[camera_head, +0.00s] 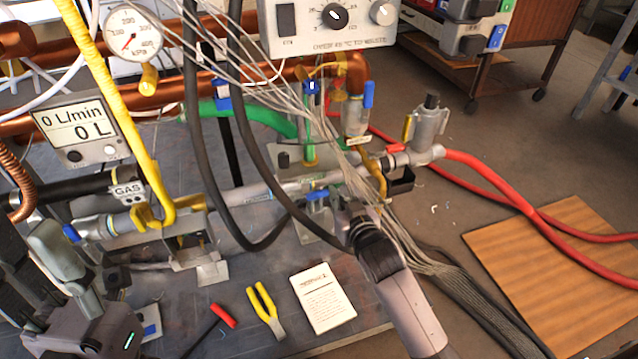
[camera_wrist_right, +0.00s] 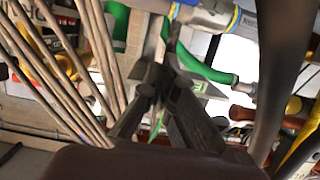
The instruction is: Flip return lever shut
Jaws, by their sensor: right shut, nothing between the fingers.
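My right gripper (camera_head: 357,212) reaches in from the lower right among the pipes and hoses. In the wrist view its fingers (camera_wrist_right: 158,85) are shut with nothing between them, close to a grey metal bracket. I cannot tell whether they touch it. No lever can be surely read as the return lever. A blue lever (camera_head: 368,94) stands upright on a valve below the copper elbow.
Grey cables and thick black hoses hang across the pipework beside my right gripper. A booklet (camera_head: 323,299), yellow-handled pliers (camera_head: 264,308) and a red-handled tool (camera_head: 222,316) lie on the bench. A wooden board (camera_head: 560,265) lies on the floor at right, with a red hose (camera_head: 490,178) across it.

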